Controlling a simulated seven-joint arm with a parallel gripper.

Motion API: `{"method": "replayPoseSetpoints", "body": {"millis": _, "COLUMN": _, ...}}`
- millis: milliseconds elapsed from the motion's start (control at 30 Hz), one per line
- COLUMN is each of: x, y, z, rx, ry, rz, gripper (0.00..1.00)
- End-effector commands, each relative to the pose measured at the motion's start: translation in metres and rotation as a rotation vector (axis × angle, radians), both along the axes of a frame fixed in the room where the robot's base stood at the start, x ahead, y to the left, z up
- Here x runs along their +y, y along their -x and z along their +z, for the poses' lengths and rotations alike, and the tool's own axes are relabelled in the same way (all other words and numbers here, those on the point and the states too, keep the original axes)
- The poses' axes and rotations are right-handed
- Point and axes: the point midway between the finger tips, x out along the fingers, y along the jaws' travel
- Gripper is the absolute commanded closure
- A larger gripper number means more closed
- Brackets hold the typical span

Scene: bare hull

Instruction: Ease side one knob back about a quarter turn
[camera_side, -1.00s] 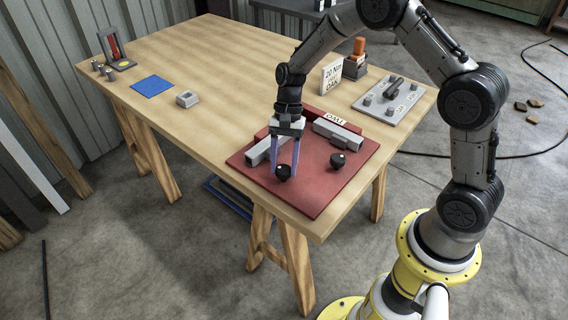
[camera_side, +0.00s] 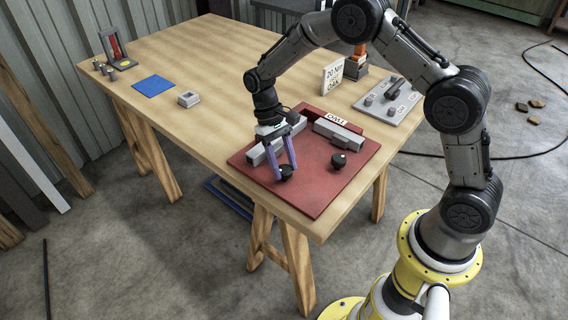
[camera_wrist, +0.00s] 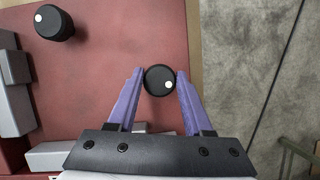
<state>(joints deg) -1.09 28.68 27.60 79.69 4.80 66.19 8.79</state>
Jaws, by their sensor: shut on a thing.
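A red panel (camera_side: 318,194) lies on the near end of the wooden table and carries two black knobs. My gripper (camera_side: 285,170) is shut on the nearer-left knob (camera_side: 287,177), with its purple fingers reaching down on either side. In the wrist view the held knob (camera_wrist: 157,76) sits between the two fingertips (camera_wrist: 160,78), its white dot at the lower right of its top. The other knob (camera_side: 338,161) stands free to the right; it also shows at the upper left of the wrist view (camera_wrist: 52,22). I cannot read which knob is side one.
Grey blocks (camera_side: 338,135) and a small label plate (camera_side: 337,119) stand at the back of the panel. Behind are a sign (camera_side: 332,77) and a grey plate with pegs (camera_side: 386,101). A blue mat (camera_side: 153,86) and small grey block (camera_side: 188,99) lie further left.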

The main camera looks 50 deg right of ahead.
Motion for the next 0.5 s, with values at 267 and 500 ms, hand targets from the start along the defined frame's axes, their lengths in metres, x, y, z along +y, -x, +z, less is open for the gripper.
{"method": "replayPoseSetpoints", "body": {"millis": 267, "x": 0.0012, "y": 0.0005, "z": 0.0014, "rx": 0.002, "ry": -0.001, "rz": 0.122, "gripper": 1.00}}
{"method": "replayPoseSetpoints", "body": {"millis": 500, "x": 0.0009, "y": 0.0007, "z": 0.0014, "rx": 0.003, "ry": -0.001, "rz": 0.158, "gripper": 1.00}}
